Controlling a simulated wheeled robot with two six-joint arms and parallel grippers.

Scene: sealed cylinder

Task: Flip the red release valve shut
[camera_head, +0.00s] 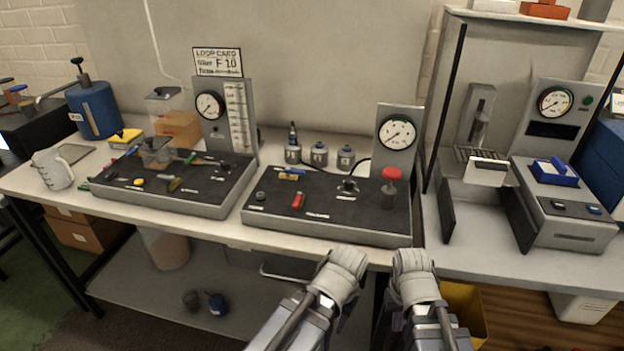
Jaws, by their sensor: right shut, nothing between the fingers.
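A small red lever (298,201), which looks like the release valve, stands on the dark top of the middle panel (320,231). It leans slightly; its exact setting is too small to tell. A red cap (391,174) sits on a short clear cylinder at the panel's right end. My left gripper (346,265) is in front of the bench edge, below and right of the lever, apart from it. Its fingers point away, so its opening does not show. My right gripper (413,262) is beside it, further right, shut and empty, touching nothing on the panel.
A gauge (397,134) rises behind the panel, with several small canisters (319,154) near it. A second panel (165,203) with a gauge stands left. Air above the panel's front is clear.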

